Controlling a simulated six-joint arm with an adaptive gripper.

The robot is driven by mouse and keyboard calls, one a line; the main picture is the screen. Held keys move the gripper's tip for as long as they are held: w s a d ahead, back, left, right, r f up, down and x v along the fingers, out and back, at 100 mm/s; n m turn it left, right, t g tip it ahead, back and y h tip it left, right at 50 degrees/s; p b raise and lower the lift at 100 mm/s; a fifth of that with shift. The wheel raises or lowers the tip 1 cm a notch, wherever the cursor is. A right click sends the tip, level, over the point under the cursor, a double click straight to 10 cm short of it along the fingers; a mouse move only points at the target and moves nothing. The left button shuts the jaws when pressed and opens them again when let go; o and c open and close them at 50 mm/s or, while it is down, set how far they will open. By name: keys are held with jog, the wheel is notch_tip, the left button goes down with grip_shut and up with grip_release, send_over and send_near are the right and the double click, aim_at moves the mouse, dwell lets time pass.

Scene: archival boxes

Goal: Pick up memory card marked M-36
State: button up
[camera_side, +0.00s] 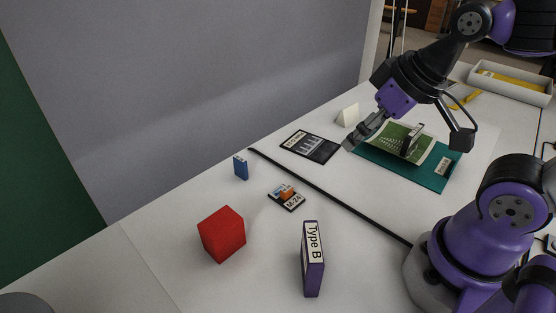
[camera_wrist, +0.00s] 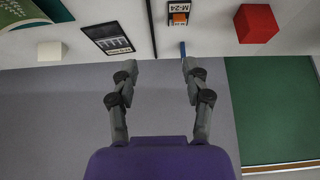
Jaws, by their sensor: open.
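No label reading M-36 is legible in either view. A small dark card marked M-24 (camera_side: 289,202) lies flat on the table with an orange block (camera_side: 286,191) on it; the card also shows in the wrist view (camera_wrist: 180,7). A small thin blue piece (camera_side: 240,167) stands upright beyond it, and its marking is too small to read. It shows in the wrist view (camera_wrist: 183,48) close to the right fingertip. My gripper (camera_side: 408,140) is open and empty, raised above the back right of the table. Its spread fingers show in the wrist view (camera_wrist: 161,70).
A red cube (camera_side: 222,234) and an upright purple box marked Type B (camera_side: 313,259) stand at the front. A black picture card (camera_side: 310,146), a white wedge (camera_side: 348,115) and a teal folder (camera_side: 435,178) lie farther back. A black strip (camera_side: 330,195) crosses the table.

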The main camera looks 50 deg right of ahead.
jog(key=shift+c, duration=0.5)
jog(key=g, duration=0.1)
send_near(242, 160)
jog(key=f, duration=0.2)
jog(key=shift+n, duration=0.3)
jog(key=x, duration=0.4)
jog(key=shift+w+d+f, duration=0.1)
jog(key=shift+f, duration=0.2)
jog(key=shift+w+x, duration=0.15)
jog(key=shift+x, duration=1.25)
jog(key=shift+w+x, duration=0.2)
jog(key=shift+x, duration=1.2)
jog(key=shift+r, duration=0.2)
grip_shut()
